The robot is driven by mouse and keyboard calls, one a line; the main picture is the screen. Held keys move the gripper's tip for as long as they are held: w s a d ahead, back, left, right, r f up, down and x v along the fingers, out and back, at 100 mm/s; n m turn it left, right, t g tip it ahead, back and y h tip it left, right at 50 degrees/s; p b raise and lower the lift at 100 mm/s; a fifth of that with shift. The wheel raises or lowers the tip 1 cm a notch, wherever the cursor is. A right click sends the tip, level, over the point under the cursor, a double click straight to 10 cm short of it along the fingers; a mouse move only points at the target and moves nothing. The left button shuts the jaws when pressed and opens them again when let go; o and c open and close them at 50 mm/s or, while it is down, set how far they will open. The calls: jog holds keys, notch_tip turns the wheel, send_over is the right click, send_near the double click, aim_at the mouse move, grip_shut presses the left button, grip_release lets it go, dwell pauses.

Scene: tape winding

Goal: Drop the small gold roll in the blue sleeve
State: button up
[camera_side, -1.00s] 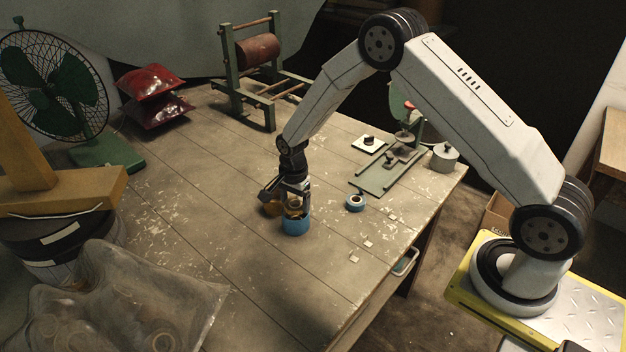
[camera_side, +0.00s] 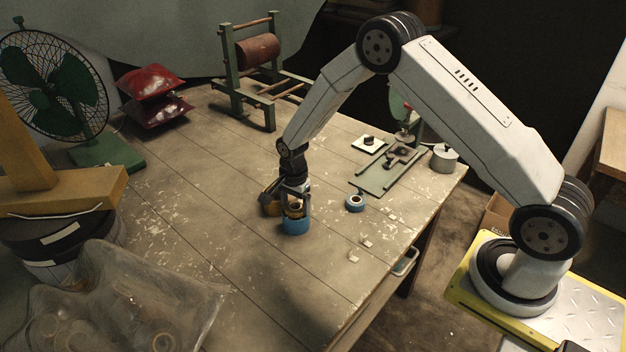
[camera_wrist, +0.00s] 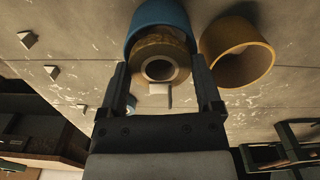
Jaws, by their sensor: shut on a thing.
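My gripper (camera_wrist: 163,92) is shut on the small gold roll (camera_wrist: 151,46), which has a dark core and sits between the two fingers. In the side view the gold roll (camera_side: 296,208) is over the blue sleeve (camera_side: 295,228), which stands upright on the table. In the wrist view the blue sleeve (camera_wrist: 157,13) shows behind the roll's far edge, and its near side is hidden. I cannot tell whether the roll's lower edge is inside the sleeve.
A wider ochre ring (camera_wrist: 237,55) stands close beside the blue sleeve. A small blue tape roll (camera_side: 355,203) lies to the right, with several pale chips (camera_side: 367,242) in front. A green plate fixture (camera_side: 385,172) is farther back.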

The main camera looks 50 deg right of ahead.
dwell(0.3)
jog(key=o, duration=1)
jog(key=shift+r, duration=0.15)
jog(key=shift+r, duration=2.85)
jog(key=s+a+r+n+t, duration=0.1)
jog(key=s+r+n, duration=0.4)
jog(key=s+n, duration=0.3)
jog(key=s+a+r+n+t, duration=0.1)
jog(key=s+r+n, duration=0.4)
jog(key=s+n, duration=0.3)
jog(key=s, duration=0.4)
jog(key=shift+s+r+t, duration=0.3)
jog(key=shift+s, duration=0.1)
